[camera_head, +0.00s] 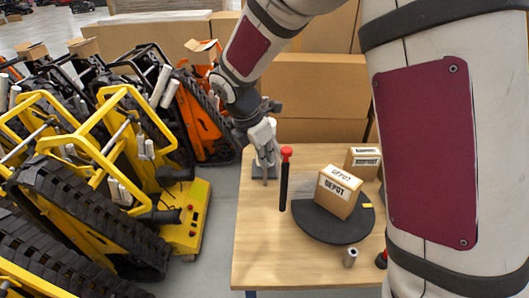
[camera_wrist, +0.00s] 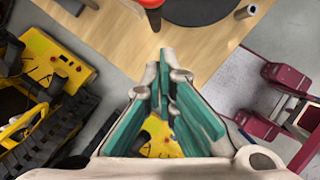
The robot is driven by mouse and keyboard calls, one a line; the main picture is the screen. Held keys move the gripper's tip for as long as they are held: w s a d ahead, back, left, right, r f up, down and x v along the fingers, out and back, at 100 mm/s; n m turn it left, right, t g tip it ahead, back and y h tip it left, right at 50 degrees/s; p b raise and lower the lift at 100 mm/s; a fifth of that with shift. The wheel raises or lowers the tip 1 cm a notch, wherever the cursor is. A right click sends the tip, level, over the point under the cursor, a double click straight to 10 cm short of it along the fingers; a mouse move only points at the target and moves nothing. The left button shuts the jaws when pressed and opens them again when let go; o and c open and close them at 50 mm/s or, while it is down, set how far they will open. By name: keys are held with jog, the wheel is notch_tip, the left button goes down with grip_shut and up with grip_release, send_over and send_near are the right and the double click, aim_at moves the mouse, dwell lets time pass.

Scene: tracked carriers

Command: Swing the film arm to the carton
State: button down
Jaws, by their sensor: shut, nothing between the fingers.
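The carton (camera_head: 338,192), a brown box labelled DEPOT, stands on a round dark turntable (camera_head: 318,228) on the wooden table. What looks like the film arm is a black upright bar (camera_head: 283,192) with a red knob (camera_head: 287,152) on top, left of the carton and apart from it. My gripper (camera_head: 266,176) is low over the table's left part, just left of and behind the bar, touching nothing that I can make out. In the wrist view my gripper (camera_wrist: 165,58) has its teal-padded fingers together and empty; the red knob (camera_wrist: 151,4) is at the top edge, beyond the fingertips.
A smaller box (camera_head: 362,162) stands behind the carton. A small grey cylinder (camera_head: 350,257) stands near the table's (camera_head: 262,262) front right. Yellow tracked carriers (camera_head: 185,225) crowd the floor to the left. Large cartons (camera_head: 318,85) stand behind. The table's front left is clear.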

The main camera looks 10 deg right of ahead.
jog(key=b+v, duration=0.1)
jog(key=v, duration=0.9)
jog(key=s+d+r+m+t+y, duration=0.1)
jog(key=s+d+m, duration=0.3)
jog(key=s+m, duration=0.6)
jog(key=s+d+r+m+t+y+b, duration=0.1)
jog(key=s+d+r+m+t+y, duration=0.1)
jog(key=s+m, duration=0.9)
jog(key=shift+s+d+r+m+t, duration=0.3)
jog(key=shift+d+r+m+t, duration=0.2)
jog(key=shift+d+r+m, duration=0.45)
jog(key=shift+f, duration=0.1)
